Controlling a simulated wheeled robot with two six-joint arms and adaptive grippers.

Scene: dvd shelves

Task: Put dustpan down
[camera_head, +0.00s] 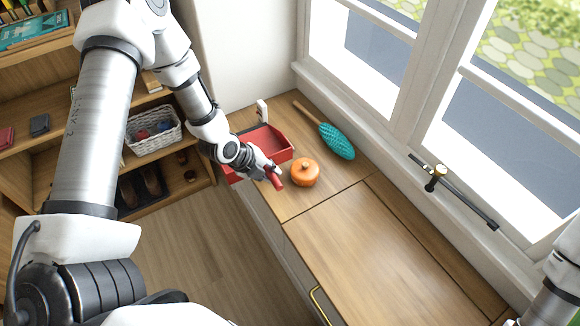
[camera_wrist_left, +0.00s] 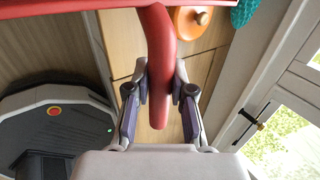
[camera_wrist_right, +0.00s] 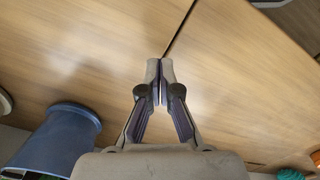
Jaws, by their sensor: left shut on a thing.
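The red dustpan (camera_head: 268,139) is at the far left end of the wooden counter (camera_head: 390,250), partly past its left edge. I cannot tell whether it touches the counter. My left gripper (camera_wrist_left: 160,82) is shut on the dustpan's red handle (camera_wrist_left: 160,50), which passes between its fingers. In the head view the left gripper (camera_head: 268,172) is beside an orange pumpkin-like pot (camera_head: 305,172). My right gripper (camera_wrist_right: 161,72) is shut and empty above bare wood; in the head view only part of its arm shows at the right edge.
A teal duster (camera_head: 337,141) with a wooden handle lies behind the orange pot, near the windows. A shelf with a white basket (camera_head: 154,134) stands at the left. The counter's front part is clear. A blue bin (camera_wrist_right: 58,140) shows in the right wrist view.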

